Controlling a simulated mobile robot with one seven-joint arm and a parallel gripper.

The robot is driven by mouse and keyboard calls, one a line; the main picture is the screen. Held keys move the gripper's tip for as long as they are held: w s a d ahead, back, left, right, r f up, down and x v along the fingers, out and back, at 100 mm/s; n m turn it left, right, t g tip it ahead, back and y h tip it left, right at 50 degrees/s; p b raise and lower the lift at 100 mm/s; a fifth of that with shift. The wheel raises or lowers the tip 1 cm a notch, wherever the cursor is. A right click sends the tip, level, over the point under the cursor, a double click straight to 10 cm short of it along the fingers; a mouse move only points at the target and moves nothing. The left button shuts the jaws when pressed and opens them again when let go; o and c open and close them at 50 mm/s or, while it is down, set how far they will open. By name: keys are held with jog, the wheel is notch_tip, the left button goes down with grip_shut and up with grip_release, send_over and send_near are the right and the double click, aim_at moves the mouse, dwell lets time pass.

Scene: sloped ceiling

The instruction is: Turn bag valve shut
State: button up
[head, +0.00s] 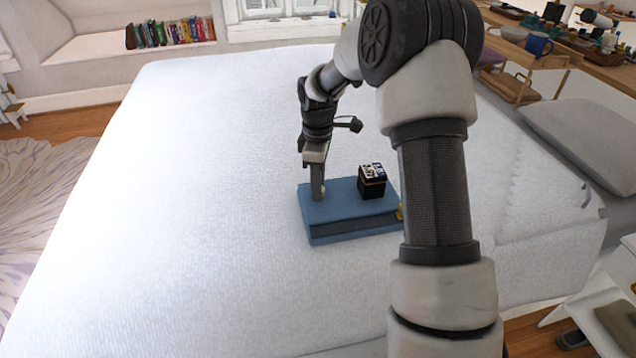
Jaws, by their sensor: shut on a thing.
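A flat blue bag-like pad (340,210) with a dark band along its front side lies on the bed. My gripper (317,193) points straight down over its left part, with the fingers close together at its surface. A small pale piece at the fingertips appears to be the valve, and my gripper is shut on it. The fingers hide most of it, so its turn angle cannot be told. A small yellow part (400,212) shows at the right edge of the blue pad, partly behind my arm.
A small black box (371,182) with a printed top stands on the blue pad, right of my gripper. The white bed (190,200) is clear to the left. A grey pillow (585,140) and a wooden shelf with a blue mug (538,45) are at right.

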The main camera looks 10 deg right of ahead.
jog(key=shift+m, duration=0.3)
jog(key=m+p, duration=0.2)
jog(key=m, duration=0.1)
jog(key=shift+r+m, duration=0.1)
jog(key=shift+m, duration=0.2)
jog(key=m+p, duration=0.1)
jog(key=m, duration=0.3)
jog(key=shift+m+p, duration=0.3)
jog(key=m+p, duration=0.1)
jog(key=m, duration=0.3)
jog(key=shift+m, duration=0.3)
jog(key=shift+m+p, duration=0.65)
jog(key=shift+m, duration=1.55)
jog(key=o, duration=1)
jog(key=shift+o, duration=0.2)
